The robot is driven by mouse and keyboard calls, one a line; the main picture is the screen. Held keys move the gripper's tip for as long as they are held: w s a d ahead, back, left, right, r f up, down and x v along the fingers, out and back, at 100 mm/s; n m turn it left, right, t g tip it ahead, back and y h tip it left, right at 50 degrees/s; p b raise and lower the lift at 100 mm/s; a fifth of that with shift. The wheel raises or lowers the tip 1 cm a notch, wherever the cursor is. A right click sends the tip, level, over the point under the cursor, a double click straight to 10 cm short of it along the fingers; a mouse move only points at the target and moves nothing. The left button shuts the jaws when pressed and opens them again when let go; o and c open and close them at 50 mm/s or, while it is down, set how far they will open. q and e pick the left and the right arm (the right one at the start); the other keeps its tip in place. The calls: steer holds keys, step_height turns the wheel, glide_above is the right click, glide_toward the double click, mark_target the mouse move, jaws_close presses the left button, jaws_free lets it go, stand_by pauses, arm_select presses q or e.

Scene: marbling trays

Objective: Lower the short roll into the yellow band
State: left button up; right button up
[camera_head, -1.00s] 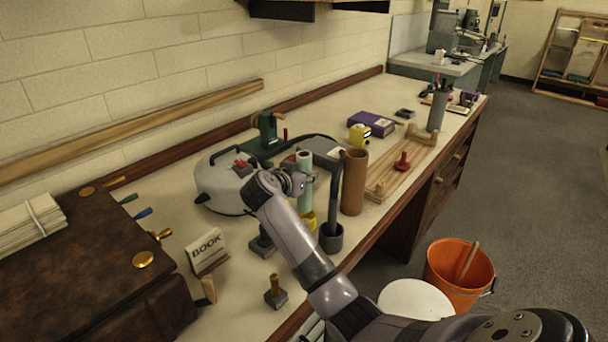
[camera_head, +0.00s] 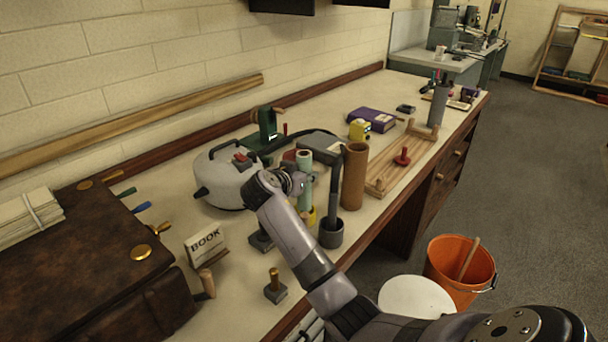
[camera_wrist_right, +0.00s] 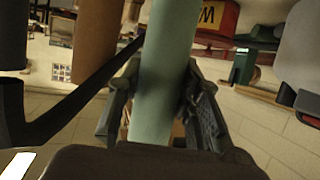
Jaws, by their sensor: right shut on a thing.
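The short roll is a pale green tube (camera_head: 305,164), standing about upright on the bench's near side. My right gripper (camera_head: 300,183) is shut on it at mid-height. In the right wrist view the roll (camera_wrist_right: 166,70) runs between the two fingers (camera_wrist_right: 158,105). The yellow band (camera_head: 312,214) shows as a small yellow patch just below the roll, partly hidden by my gripper and arm. I cannot tell whether the roll's lower end is inside it. My left gripper is not in view.
A grey rounded machine (camera_head: 226,178) is close on the left. A BOOK sign (camera_head: 205,240) and small weight (camera_head: 276,290) stand nearer.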

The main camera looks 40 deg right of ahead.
steer(key=shift+f+b, duration=1.75)
steer(key=shift+f, duration=0.65)
stand_by(0.8)
steer(key=o, duration=1.2)
steer(key=shift+o, duration=0.2)
steer(key=v, duration=1.2)
